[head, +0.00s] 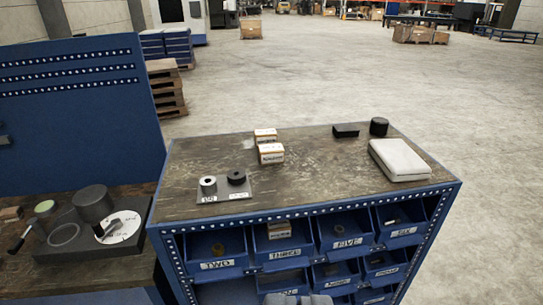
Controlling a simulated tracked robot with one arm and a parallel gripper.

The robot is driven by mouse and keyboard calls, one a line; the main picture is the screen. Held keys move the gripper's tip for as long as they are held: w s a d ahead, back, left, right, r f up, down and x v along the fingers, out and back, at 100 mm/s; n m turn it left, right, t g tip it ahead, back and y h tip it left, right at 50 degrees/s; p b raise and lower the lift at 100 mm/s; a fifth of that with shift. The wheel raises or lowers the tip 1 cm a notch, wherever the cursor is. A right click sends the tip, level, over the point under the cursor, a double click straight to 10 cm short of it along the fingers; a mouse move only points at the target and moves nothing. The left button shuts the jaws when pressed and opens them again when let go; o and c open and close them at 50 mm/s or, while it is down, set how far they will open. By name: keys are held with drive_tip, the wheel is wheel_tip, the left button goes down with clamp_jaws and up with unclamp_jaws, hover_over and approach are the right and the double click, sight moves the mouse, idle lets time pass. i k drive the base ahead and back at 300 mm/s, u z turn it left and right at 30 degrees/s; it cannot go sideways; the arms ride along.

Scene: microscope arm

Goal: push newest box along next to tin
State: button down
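Two small white-and-orange boxes stand on the wooden bench top, a rear box (265,136) and a front box (271,153), close together. Their labels are too small to read, so I cannot tell which is newest. A dark round can (379,127), likely the tin, stands at the back right edge. A flat black block (345,130) lies just left of it, with a small gap. A grey part at the bottom edge appears to be my gripper (298,299). It is well below the bench top and away from the boxes; its fingers cannot be made out.
A plate (236,194) with a silver ring and a black cylinder lies at front left of the bench top (310,180). Labelled blue bins (347,241) sit below. Open bench top lies between boxes and cloth.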

sight(273, 154)
drive_tip(key=z, duration=0.45)
drive_tip(key=i, duration=2.2)
drive_tip(key=u, duration=0.9)
